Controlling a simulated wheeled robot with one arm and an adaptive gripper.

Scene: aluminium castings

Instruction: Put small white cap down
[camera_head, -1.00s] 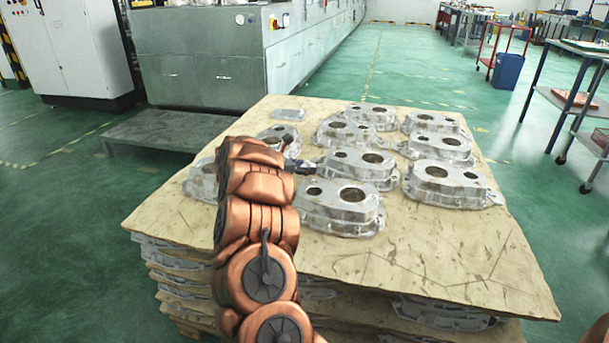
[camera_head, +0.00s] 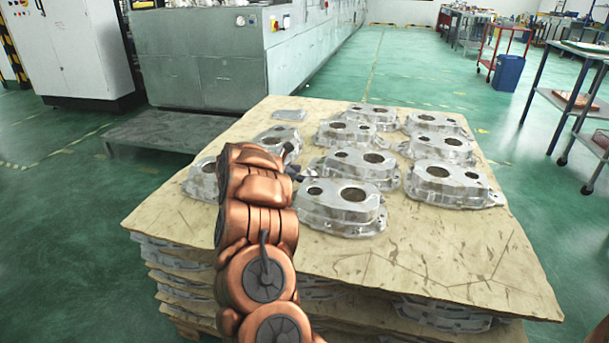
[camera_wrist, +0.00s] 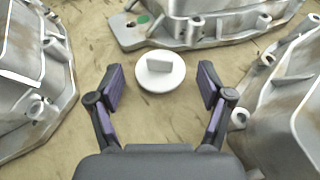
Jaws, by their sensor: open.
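The small white cap (camera_wrist: 160,70) is a round disc with a raised tab on top. In the wrist view it rests on the tan board (camera_wrist: 165,125), between castings. My gripper (camera_wrist: 162,84) is open, with one dark, purple-padded finger on each side of the cap and a visible gap to both. In the head view my gripper (camera_head: 292,160) shows only in part behind my copper arm, and the cap is hidden there.
Several aluminium castings (camera_head: 342,205) stand on the board (camera_head: 420,265), close around the gripper. One casting (camera_wrist: 270,120) is near the right finger, another (camera_wrist: 30,75) to the left. The board's front area is clear.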

